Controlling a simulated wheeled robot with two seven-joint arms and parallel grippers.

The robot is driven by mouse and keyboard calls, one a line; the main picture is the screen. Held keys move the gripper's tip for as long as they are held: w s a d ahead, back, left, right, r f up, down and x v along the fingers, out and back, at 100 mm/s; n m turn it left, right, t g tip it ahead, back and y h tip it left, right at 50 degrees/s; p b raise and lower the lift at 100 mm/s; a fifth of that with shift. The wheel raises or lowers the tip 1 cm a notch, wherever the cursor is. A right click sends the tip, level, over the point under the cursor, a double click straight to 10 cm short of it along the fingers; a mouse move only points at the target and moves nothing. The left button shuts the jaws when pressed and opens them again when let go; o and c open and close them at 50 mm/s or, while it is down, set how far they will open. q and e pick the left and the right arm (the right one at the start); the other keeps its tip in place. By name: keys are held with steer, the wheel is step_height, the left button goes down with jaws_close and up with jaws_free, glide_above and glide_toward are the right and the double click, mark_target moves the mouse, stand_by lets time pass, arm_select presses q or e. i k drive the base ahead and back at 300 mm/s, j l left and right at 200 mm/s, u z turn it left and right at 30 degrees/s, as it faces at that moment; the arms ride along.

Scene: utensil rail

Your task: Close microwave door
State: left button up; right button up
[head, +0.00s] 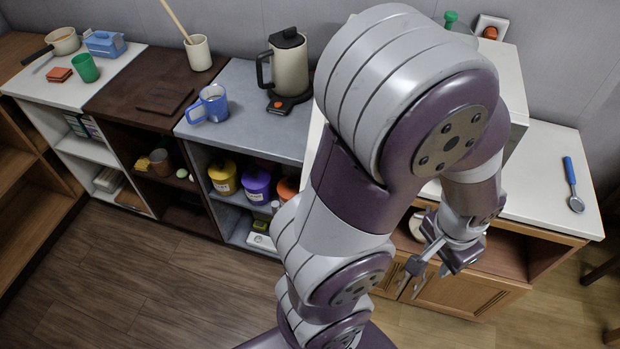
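A pale box-shaped appliance (513,88), which looks like the microwave, stands on the white counter at the right against the wall. My own raised arm covers most of it. Its front and door are hidden, so I cannot tell the door's angle. My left gripper (433,270) hangs below and in front of the counter edge, near the wooden cabinet. Its fingers look spread apart with nothing between them. My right gripper is not in view.
A blue-handled utensil (571,184) lies on the white counter (535,185). Below it is a cabinet with an open shelf and wooden doors (462,294). The floor (165,290) at front left is clear.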

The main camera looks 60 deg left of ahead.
mark_target(318, 120)
steer(key=k+j+u, duration=0.15)
steer(key=k+u, duration=0.25)
steer(key=k+j+u, duration=0.2)
steer(key=u, duration=0.15)
steer(key=k+j+u, duration=0.1)
steer(key=u, duration=0.25)
steer(key=j+u, duration=0.2)
steer(key=u, duration=0.15)
steer(key=j, duration=0.35)
steer(key=i+j, duration=0.15)
steer(key=j, duration=0.2)
